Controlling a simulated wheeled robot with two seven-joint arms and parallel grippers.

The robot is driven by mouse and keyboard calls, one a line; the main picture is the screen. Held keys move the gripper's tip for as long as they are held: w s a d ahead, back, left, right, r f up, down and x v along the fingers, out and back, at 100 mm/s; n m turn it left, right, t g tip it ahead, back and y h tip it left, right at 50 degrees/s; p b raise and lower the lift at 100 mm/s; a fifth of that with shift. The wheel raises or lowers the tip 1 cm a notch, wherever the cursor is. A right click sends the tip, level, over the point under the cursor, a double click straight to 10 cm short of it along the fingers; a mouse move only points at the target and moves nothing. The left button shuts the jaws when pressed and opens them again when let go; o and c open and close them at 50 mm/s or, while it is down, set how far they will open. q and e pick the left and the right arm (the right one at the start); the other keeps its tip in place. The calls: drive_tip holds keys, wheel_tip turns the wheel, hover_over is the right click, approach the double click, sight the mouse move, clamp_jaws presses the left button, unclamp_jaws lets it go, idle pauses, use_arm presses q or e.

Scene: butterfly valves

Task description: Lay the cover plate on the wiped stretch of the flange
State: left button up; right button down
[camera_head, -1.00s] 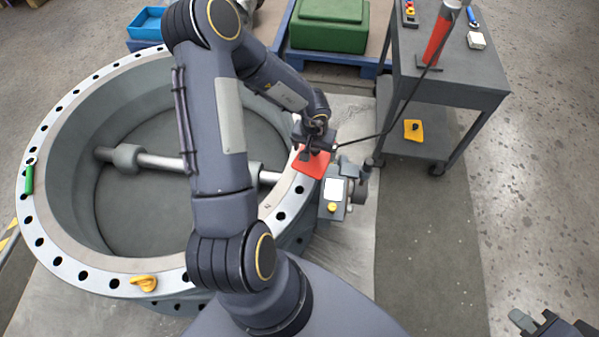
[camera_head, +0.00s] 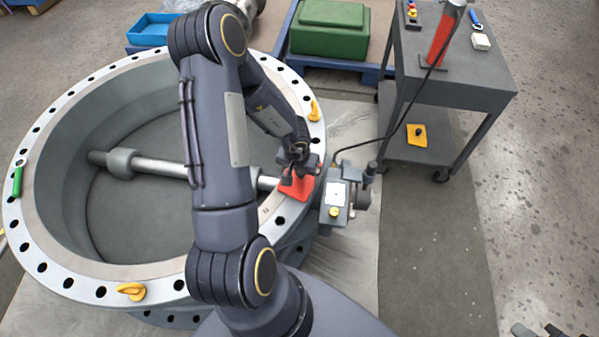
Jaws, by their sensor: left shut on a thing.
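The red cover plate (camera_head: 295,189) is at the right side of the large round flange (camera_head: 60,270), over its pale bolt-hole rim. My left gripper (camera_head: 298,172) is shut on the plate and partly hides its top. I cannot tell whether the plate touches the rim or hangs just above it. The wiped stretch cannot be picked out on the rim. My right gripper (camera_head: 550,331) only just shows at the bottom right corner, cut off by the frame edge and away from the flange.
A grey actuator box (camera_head: 337,195) with a cable stands beside the rim. Yellow lugs (camera_head: 314,110) (camera_head: 131,291) and a green-handled tool (camera_head: 17,178) are on the rim. A grey cart (camera_head: 455,80) and a green case (camera_head: 330,28) stand behind. The floor at right is clear.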

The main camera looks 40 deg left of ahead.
use_arm(q)
drive_tip(key=shift+f, duration=0.15)
drive_tip(key=o, duration=0.8)
drive_tip(key=shift+c, duration=0.2)
